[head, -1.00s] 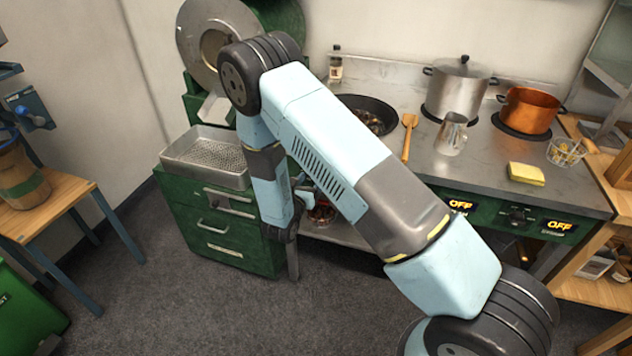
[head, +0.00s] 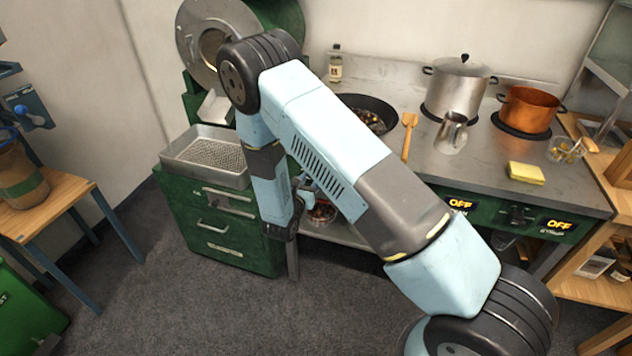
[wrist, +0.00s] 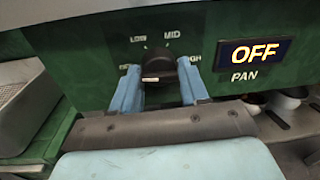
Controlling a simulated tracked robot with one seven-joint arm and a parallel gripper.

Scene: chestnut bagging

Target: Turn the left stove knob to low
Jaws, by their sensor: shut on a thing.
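The left stove knob (wrist: 158,68) is dark and round, set in the green front panel in the wrist view, with LOW and MID lettered above it and a partly covered HIGH label to its right. A pale mark on the knob points left, toward a label partly hidden by a finger. The display (wrist: 254,53) beside it, over the word PAN, reads OFF. My gripper (wrist: 161,78) has its two blue fingers on either side of the knob, shut on it. In the head view, my arm hides this knob and most of the gripper.
A dark pan (head: 366,112) with chestnuts, a steel pot (head: 458,88), a copper pot (head: 527,110), a metal jug (head: 452,135) and a yellow sponge (head: 525,173) stand on the stove top. A metal tray (head: 205,155) sits on the green cabinet (head: 222,250) at left.

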